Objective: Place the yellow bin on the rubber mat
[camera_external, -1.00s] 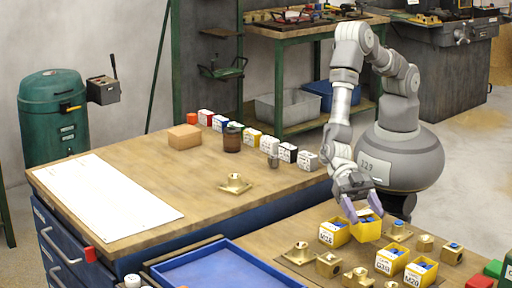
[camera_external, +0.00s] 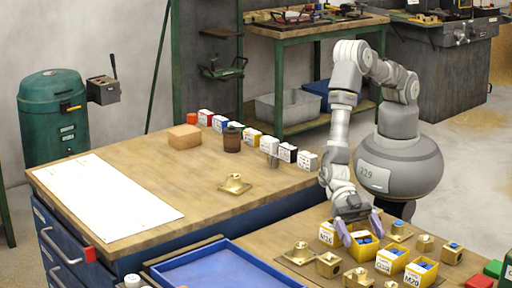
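My gripper (camera_external: 361,232) points down over a row of yellow bins on the front bench. Its two purple fingers are spread apart, one on each side of a yellow bin (camera_external: 363,255) with blue contents. The fingertips are close to this bin's rim; I cannot tell if they touch it. Another yellow bin (camera_external: 327,233) with a white label stands just left of the left finger, partly hidden. Two more labelled yellow bins, one (camera_external: 391,262) and another (camera_external: 420,274), stand to the right. I cannot identify a rubber mat with certainty.
Brass fittings (camera_external: 328,264) stand in front of and behind the bins. A blue tray (camera_external: 225,262) lies to the left. A white sheet (camera_external: 105,200) covers part of the wooden bench (camera_external: 205,195), which holds a row of small boxes at its back.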

